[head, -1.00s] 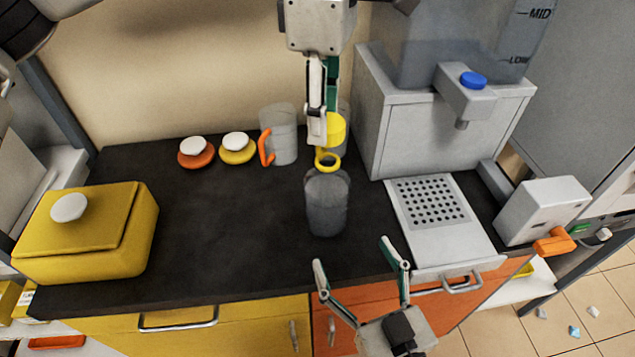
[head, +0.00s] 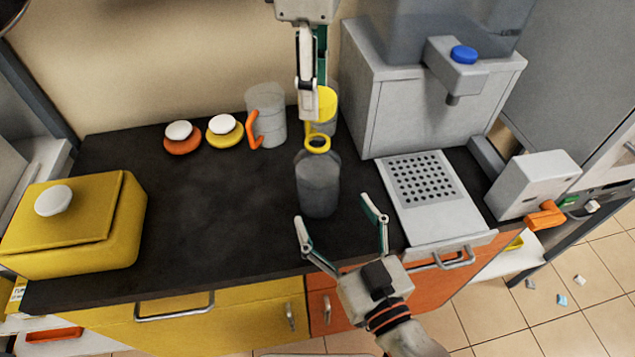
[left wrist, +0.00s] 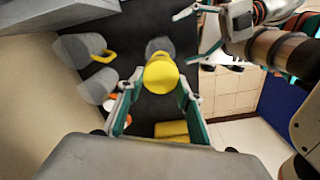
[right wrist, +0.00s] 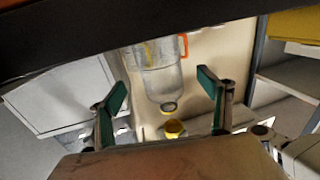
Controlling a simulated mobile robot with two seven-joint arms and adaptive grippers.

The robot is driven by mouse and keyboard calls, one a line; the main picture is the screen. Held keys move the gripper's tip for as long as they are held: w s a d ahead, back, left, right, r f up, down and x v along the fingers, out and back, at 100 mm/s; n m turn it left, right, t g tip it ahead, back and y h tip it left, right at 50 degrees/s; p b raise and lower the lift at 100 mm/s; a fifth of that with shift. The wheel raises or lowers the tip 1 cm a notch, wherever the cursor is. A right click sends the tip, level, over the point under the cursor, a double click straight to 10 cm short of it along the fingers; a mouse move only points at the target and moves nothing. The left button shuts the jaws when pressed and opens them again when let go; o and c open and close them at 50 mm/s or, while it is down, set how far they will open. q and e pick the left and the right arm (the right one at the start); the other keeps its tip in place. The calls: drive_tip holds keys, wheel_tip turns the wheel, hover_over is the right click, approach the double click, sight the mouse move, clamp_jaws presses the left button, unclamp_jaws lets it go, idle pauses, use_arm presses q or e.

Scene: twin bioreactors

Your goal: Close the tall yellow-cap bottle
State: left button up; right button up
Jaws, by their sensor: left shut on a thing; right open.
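The tall bottle (head: 318,185) is clear grey, with a yellow ring at its neck (head: 317,143). It stands upright on the dark counter, its mouth uncovered. My left gripper (head: 313,95) is shut on the yellow cap (head: 323,103), which it holds above and apart from the bottle mouth. In the left wrist view the cap (left wrist: 161,73) sits between the fingers, partly covering the bottle (left wrist: 160,47). My right gripper (head: 334,210) is open and empty, its fingertips pointing at the bottle from the front. The right wrist view shows the bottle (right wrist: 160,80) upside down, between and beyond the fingers, with the cap (right wrist: 174,128) off its mouth.
A clear mug with an orange handle (head: 267,115) stands behind the bottle to the left. A second clear mug is partly hidden behind my left gripper. Right are a grey dispenser (head: 420,110) and perforated tray (head: 470,230); left is a yellow box (head: 120,235). Counter left of the bottle is free.

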drive_tip(key=x, duration=0.8)
drive_tip(key=shift+w+a, duration=0.1)
drive_tip(key=shift+w, duration=0.1)
drive_tip(key=c, duration=1.7)
use_arm(q)
hover_over(314, 141)
drive_tip(key=shift+f, duration=2.5)
drive_tip(key=shift+f, duration=0.15)
drive_tip(key=shift+f, duration=0.75)
drive_tip(key=shift+f, duration=0.55)
